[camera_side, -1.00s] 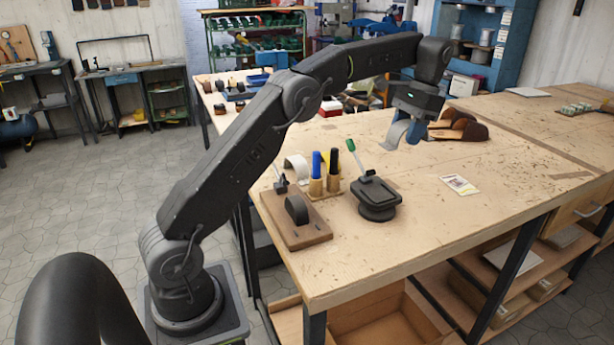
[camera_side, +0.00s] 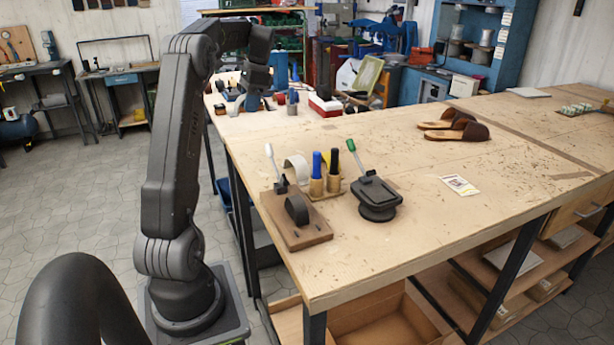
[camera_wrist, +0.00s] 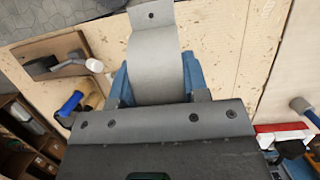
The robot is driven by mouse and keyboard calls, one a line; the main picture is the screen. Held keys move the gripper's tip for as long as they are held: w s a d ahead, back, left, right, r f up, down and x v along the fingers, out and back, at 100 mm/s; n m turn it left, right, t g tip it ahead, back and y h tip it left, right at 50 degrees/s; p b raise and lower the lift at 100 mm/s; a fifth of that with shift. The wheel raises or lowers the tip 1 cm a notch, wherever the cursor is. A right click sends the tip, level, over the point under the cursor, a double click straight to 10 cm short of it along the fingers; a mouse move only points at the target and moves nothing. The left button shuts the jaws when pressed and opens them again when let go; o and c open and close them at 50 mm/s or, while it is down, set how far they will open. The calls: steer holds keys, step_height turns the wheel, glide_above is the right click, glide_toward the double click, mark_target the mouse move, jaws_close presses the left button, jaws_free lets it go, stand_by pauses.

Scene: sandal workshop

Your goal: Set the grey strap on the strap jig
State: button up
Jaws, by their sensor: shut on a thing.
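My gripper (camera_side: 236,108) is shut on the grey strap, held in the air over the far left part of the bench. In the wrist view the grey strap (camera_wrist: 155,55) curves out between the blue fingers (camera_wrist: 157,82), its holed end pointing away. In the side view the strap is small and mostly hidden by the gripper. The strap jig (camera_side: 311,240) is a wooden board with a dark curved form and a white-handled clamp, at the bench's near left corner. It also shows at upper left in the wrist view (camera_wrist: 70,45), apart from the strap.
A pale curved strap (camera_side: 297,166) and blue and black handled tools (camera_side: 317,166) stand just behind the jig. A black green-handled device (camera_side: 376,199) stands to its right. Brown sandals (camera_side: 455,129) and a small card (camera_side: 459,185) lie farther right. The bench middle is clear.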

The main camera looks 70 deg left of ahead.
mark_target(236, 103)
steer(key=s, duration=0.1)
steer(key=s+a, duration=0.1)
steer(key=s, duration=0.1)
steer(key=shift+s+a, duration=0.15)
steer(key=shift+s, duration=0.05)
steer(key=w+f, duration=0.4)
steer(key=w+d+f, duration=0.1)
steer(key=w+f, duration=0.2)
steer(key=f, duration=0.1)
steer(key=w+f, duration=0.4)
steer(key=shift+w+d, duration=0.3)
steer(key=shift+d, duration=0.05)
steer(key=shift+f, duration=2.05)
steer(key=shift+f, duration=0.15)
steer(key=o, duration=1)
steer(key=shift+c, duration=0.2)
